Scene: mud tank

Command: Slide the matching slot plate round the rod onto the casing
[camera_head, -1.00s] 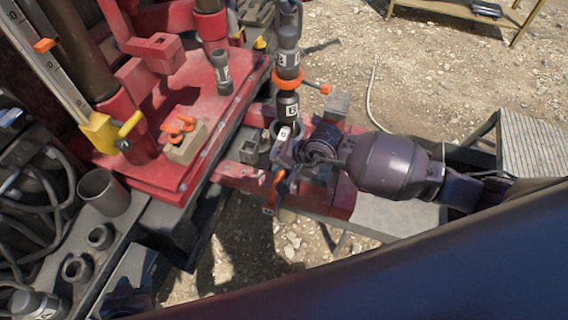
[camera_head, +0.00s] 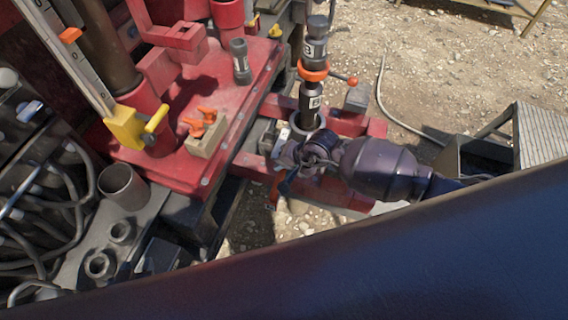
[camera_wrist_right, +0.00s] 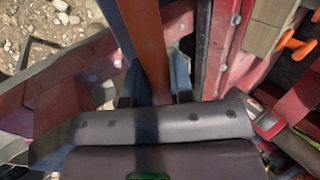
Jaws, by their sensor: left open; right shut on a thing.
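The dark rod (camera_head: 311,92) with white "B" labels stands upright in the round casing mouth (camera_head: 303,133). An orange collar (camera_head: 313,70) with a side handle sits higher on the rod. My right gripper (camera_head: 287,170) is beside the casing, on its near left side. It is shut on an orange-brown bar (camera_wrist_right: 148,45), which runs between its fingers (camera_wrist_right: 154,88) in the wrist view. Whether these are all one slot plate is unclear. My left gripper is not visible.
A red deck (camera_head: 190,145) lies left, with a block (camera_head: 206,132) holding orange pieces and a short dark cylinder (camera_head: 240,62) upright. A cup (camera_head: 122,186), rings and hoses fill the lower left. A grated step (camera_head: 540,140) stands right. Gravel beyond looks open.

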